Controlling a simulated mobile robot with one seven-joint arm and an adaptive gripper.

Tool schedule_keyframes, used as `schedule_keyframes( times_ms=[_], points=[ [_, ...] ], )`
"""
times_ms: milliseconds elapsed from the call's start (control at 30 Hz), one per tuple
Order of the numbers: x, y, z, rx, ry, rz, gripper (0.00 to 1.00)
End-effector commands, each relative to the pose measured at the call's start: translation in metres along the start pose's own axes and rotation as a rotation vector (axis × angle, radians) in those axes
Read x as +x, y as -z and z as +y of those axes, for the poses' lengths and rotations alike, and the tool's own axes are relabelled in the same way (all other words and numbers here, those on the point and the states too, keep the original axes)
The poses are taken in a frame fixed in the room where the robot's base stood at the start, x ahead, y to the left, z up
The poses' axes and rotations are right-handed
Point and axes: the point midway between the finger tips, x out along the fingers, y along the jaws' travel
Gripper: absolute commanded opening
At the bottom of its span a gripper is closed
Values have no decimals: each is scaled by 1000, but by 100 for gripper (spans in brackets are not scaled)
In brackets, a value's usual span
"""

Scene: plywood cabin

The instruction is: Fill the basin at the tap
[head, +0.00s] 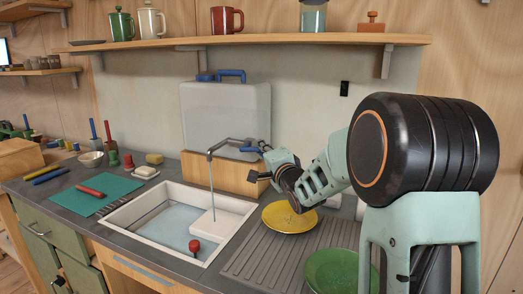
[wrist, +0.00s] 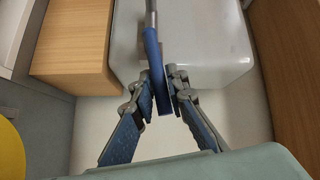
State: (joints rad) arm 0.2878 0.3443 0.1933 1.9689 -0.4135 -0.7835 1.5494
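The white basin (head: 222,201) is set into the counter, with bluish water (head: 172,222) in its bottom. The grey tap (head: 228,141) arches over it, and a thin stream (head: 212,187) falls from its spout into the basin. A red-topped plug (head: 194,246) stands at the basin's near side. My gripper (head: 258,161) is at the tap's right side, by the blue lever (head: 249,149). In the wrist view the blue lever (wrist: 157,65) runs between the two fingers of my gripper (wrist: 164,92), which are closed in on it. The exact finger contact is hard to see.
The ribbed drainboard (head: 252,260) right of the basin holds a yellow plate (head: 290,217) and a green plate (head: 331,272). A grey water tank (head: 226,108) stands behind the tap on a wooden block (head: 213,175). A teal mat (head: 105,192) lies left of the basin. A shelf (head: 250,40) hangs above.

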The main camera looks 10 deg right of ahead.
Motion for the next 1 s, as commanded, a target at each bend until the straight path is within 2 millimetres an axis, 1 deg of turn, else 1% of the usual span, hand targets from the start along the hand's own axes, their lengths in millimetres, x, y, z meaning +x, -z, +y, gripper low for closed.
schedule_keyframes(
  times_ms=[33, 100, 567, 767, 1000],
  points=[
    [0, 0, 0, 0, 0, 0, 6],
    [0, 0, 0, 0, 0, 0, 0],
    [0, 0, -2, -6, -5, -1, 0],
    [1, 2, -10, -46, -42, -12, 0],
    [4, 3, -25, -158, -145, -44, 0]
  ],
)
